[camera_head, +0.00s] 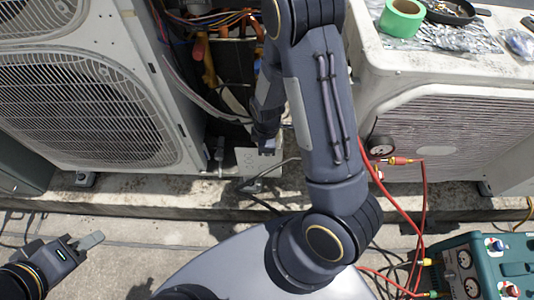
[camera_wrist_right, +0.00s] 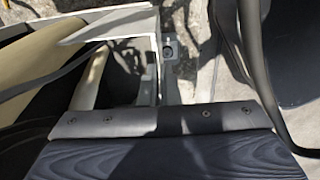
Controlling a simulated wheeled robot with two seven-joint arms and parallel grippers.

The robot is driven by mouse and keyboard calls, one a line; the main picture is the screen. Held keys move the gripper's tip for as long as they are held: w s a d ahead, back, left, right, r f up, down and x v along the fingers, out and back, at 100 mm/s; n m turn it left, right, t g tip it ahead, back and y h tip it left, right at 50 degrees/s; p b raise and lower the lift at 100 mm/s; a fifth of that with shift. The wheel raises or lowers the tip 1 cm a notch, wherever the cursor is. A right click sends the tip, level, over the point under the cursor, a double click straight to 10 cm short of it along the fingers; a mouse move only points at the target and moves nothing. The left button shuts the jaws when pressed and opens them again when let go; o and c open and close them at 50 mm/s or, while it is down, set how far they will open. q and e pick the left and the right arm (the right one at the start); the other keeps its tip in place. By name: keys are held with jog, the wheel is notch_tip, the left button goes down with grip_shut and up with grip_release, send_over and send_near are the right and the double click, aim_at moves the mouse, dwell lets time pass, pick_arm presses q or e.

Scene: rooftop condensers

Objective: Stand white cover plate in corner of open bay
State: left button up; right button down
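A small pale plate (camera_head: 250,163), which looks like the white cover plate, is low at the front of the open bay (camera_head: 232,65). It is upright or tilted; I cannot tell which. My right gripper (camera_head: 267,143) reaches down to its upper edge, partly hidden by my forearm. Whether its fingers are shut on the plate does not show. The right wrist view shows a pale flat edge (camera_wrist_right: 95,30) at upper left, but no clear fingertips. My left gripper (camera_head: 88,241) is empty over the paving at lower left, seen nearly edge-on.
The bay holds cables and pipes. A white condenser with a fan grille (camera_head: 85,100) stands left. Another unit (camera_head: 450,120) stands right, with green tape (camera_head: 401,17) on top. Red hoses (camera_head: 424,200) run to a teal gauge box (camera_head: 490,265). Paving at lower left is mostly clear.

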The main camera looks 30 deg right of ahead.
jog(key=shift+w+d+f+b, duration=0.35)
jog(key=shift+w+f+b, duration=0.1)
jog(key=shift+w, duration=0.1)
jog(key=shift+w+d+f+b, duration=0.35)
jog(key=shift+w+f, duration=0.1)
jog(key=shift+w, duration=0.1)
jog(key=shift+f, duration=0.15)
dwell(0.8)
jog(key=c, duration=1.6)
grip_release()
notch_tip(320, 180, up, 5)
jog(key=p, duration=0.4)
